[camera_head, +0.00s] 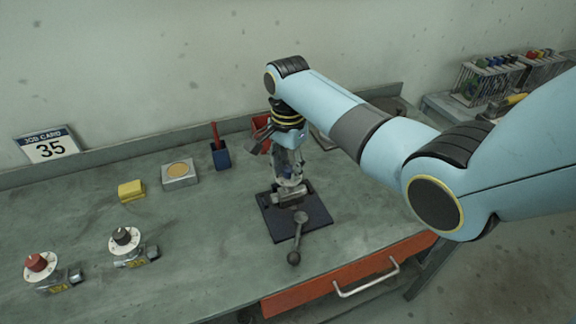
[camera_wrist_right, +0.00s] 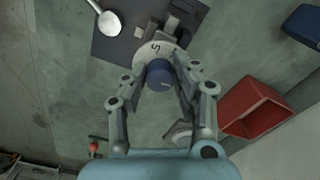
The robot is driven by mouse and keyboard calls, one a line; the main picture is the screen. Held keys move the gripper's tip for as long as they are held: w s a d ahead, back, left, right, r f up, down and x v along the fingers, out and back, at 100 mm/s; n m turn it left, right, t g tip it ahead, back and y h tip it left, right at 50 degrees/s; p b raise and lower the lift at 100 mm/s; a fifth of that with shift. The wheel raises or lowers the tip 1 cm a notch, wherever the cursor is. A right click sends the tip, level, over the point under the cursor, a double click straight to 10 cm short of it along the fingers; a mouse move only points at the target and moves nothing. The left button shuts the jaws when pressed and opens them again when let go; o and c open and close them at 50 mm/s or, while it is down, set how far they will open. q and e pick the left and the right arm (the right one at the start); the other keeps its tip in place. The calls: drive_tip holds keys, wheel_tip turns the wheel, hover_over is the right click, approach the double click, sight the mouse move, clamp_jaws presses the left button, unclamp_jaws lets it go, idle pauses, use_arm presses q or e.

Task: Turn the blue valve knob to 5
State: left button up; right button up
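The blue valve knob (camera_wrist_right: 158,73) shows in the right wrist view, round, on a white dial plate (camera_wrist_right: 154,50) where a 5 can be read. In the head view my right gripper (camera_head: 288,172) hangs over the vise (camera_head: 292,195) and largely hides the knob. The gripper looks open; how far down the fingertips reach around the knob is hard to tell. My left gripper is not in view.
The vise sits on a dark plate (camera_head: 312,213), its handle (camera_head: 298,238) pointing to the front. A red bin (camera_wrist_right: 254,106) stands close by. Valves with a red knob (camera_head: 36,262) and a black knob (camera_head: 122,236) lie left. A job card (camera_head: 48,149) reads 35.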

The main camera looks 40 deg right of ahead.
clamp_jaws()
drive_tip(key=shift+n, duration=0.4)
drive_tip(key=n, duration=0.2)
drive_tip(key=shift+n, duration=0.4)
drive_tip(key=n, duration=0.3)
drive_tip(key=shift+n, duration=0.3)
drive_tip(key=n, duration=0.4)
drive_tip(key=shift+n, duration=0.3)
drive_tip(key=n, duration=0.6)
drive_tip(key=shift+d, duration=0.1)
drive_tip(key=n, duration=0.5)
drive_tip(key=shift+n, duration=0.4)
